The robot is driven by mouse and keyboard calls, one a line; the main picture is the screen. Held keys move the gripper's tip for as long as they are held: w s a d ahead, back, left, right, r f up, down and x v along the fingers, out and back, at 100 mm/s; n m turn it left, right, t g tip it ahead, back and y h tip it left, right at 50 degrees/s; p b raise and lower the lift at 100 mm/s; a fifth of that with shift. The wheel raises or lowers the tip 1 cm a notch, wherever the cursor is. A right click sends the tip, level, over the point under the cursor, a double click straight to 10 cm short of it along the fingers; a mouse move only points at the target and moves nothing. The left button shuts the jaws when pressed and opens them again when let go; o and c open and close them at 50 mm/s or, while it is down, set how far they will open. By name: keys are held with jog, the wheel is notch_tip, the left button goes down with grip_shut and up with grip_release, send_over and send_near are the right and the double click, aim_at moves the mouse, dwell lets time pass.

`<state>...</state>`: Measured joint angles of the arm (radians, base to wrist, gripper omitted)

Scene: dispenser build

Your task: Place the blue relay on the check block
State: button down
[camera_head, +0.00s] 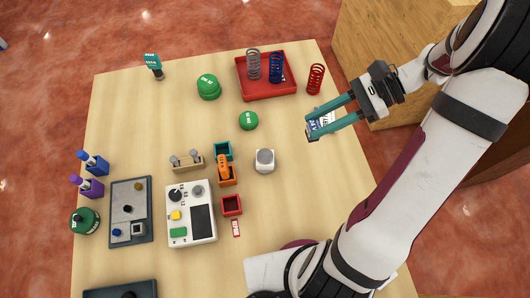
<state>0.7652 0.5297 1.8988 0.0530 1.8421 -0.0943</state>
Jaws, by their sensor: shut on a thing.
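My gripper (310,127), with two long teal fingers, is over the right part of the table.
A red tray (246,94) with springs stands at the back, a red spring (315,78) beside it. A green dome (249,120) lies left of my gripper. A white control box (190,232), small coloured bins (231,206) and a grey tray (120,190) fill the left. Bare wood surrounds the white block.

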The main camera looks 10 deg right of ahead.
jog(key=x, duration=0.3)
jog(key=w+x, duration=0.1)
jog(key=x, duration=0.3)
jog(key=w+x, duration=0.1)
jog(key=x, duration=0.3)
jog(key=shift+w+a+r, duration=0.1)
send_over(270, 154)
jog(key=shift+f, duration=2.15)
jog(key=shift+f, duration=0.1)
jog(key=c, duration=0.5)
grip_release()
jog(key=shift+c, duration=0.2)
